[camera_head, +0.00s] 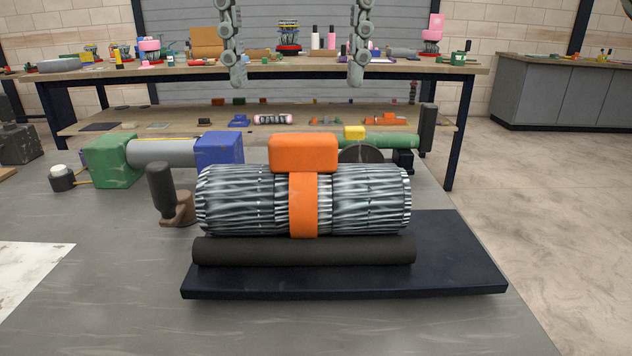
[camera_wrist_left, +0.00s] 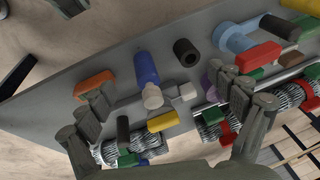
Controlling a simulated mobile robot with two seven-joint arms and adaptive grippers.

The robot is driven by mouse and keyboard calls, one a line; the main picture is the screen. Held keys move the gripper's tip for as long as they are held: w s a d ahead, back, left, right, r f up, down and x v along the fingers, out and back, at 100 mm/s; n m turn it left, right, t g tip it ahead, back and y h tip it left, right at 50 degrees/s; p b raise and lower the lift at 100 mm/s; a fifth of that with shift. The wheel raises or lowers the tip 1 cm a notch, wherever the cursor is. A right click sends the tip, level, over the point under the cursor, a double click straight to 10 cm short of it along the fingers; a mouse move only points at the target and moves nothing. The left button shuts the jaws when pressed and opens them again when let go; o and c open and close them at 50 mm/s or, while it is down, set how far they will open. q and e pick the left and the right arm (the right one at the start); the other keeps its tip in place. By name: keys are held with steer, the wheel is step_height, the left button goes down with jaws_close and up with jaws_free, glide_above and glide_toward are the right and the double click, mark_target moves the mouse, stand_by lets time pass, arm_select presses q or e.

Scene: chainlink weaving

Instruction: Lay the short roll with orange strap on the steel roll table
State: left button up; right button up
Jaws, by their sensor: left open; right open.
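In the head view the short roll (camera_head: 250,200) of wavy grey wire lies crosswise, with an orange strap (camera_head: 303,205) around its middle and an orange block on top. It sits behind a black bar (camera_head: 305,251) on a dark slab (camera_head: 450,270); its underside is hidden. The slab is on a grey table top (camera_head: 120,290), which looks like steel. My right gripper (camera_head: 296,78) is open, its two fingers hanging wide apart above and apart from the roll. In the left wrist view my left gripper (camera_wrist_left: 165,100) is open over a cluttered grey surface, with nothing seen between its fingers.
Behind the roll are a green block (camera_head: 112,160), a grey cylinder (camera_head: 163,153), a blue block (camera_head: 219,149) and a black upright handle (camera_head: 161,187). A cluttered bench (camera_head: 180,72) stands farther back. The near left of the grey table is mostly clear except for a white sheet (camera_head: 30,270).

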mark_target(303, 136)
steer(key=f, duration=0.4)
steer(key=s+f, duration=0.1)
steer(key=f, duration=0.2)
steer(key=shift+d, duration=0.25)
arm_select(q)
steer(key=shift+s+r, duration=0.3)
steer(key=shift+r, duration=0.3)
arm_select(e)
steer(key=shift+c, duration=0.3)
arm_select(q)
steer(key=shift+w+r, duration=0.1)
steer(key=shift+w, duration=0.05)
arm_select(e)
jaws_close()
steer(key=shift+r, duration=0.1)
